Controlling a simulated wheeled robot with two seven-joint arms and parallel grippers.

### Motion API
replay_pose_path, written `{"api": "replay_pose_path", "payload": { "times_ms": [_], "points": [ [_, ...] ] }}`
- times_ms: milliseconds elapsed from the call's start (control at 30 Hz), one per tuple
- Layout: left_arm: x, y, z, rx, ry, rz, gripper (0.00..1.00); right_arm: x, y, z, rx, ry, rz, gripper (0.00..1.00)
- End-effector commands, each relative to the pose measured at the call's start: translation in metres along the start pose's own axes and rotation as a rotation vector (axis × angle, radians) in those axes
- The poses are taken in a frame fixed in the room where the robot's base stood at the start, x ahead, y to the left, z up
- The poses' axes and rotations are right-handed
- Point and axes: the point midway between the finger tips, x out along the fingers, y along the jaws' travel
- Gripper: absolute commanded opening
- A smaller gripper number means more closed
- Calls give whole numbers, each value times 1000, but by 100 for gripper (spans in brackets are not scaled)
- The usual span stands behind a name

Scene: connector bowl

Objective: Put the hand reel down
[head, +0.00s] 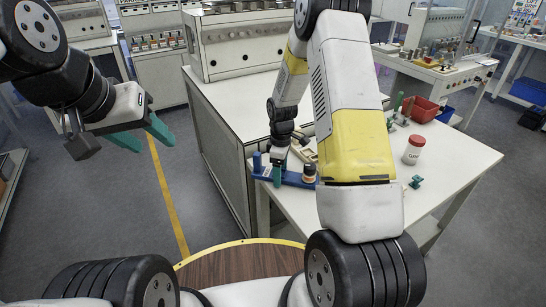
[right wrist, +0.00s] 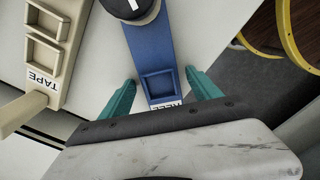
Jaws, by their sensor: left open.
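A blue holder (head: 291,178) lies at the near left corner of the white table. In the right wrist view the blue holder (right wrist: 148,50) has an empty square pocket and a partly hidden label. A dark round piece with a white mark (right wrist: 135,8), possibly the hand reel, sits at its far end, cut off by the frame; it also shows in the head view (head: 309,172). My right gripper (right wrist: 162,92) is open, its teal fingers on either side of the holder's near end; I cannot tell if they touch. My left gripper (head: 143,134) is open and empty, above the floor.
A beige holder labelled TAPE (right wrist: 48,45) lies left of the blue one in the right wrist view. A white jar with a red lid (head: 413,150), a red bin (head: 420,109) and small green parts (head: 416,182) stand farther right. The table's near right is mostly clear.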

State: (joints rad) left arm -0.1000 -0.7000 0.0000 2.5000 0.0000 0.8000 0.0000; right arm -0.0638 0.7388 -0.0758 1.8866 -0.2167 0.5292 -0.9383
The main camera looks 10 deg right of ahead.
Motion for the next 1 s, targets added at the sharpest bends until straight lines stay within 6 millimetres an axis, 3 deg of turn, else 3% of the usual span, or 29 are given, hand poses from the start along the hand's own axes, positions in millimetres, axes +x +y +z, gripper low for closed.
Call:
{"api": "replay_pose_path", "payload": {
  "times_ms": [200, 333, 700, 1000],
  "points": [
    [0, 0, 0, 0, 0, 0, 49, -2, 0, 0, 0, 0, 0, 72],
    [0, 0, 0, 0, 0, 0, 49, -14, 0, 0, 0, 1, 1, 72],
    [0, 0, 0, 0, 0, 0, 49, -90, 1, 0, 1, 2, 3, 72],
    [0, 0, 0, 0, 0, 0, 49, -126, -1, 1, 9, 4, 4, 72]
  ]
}}
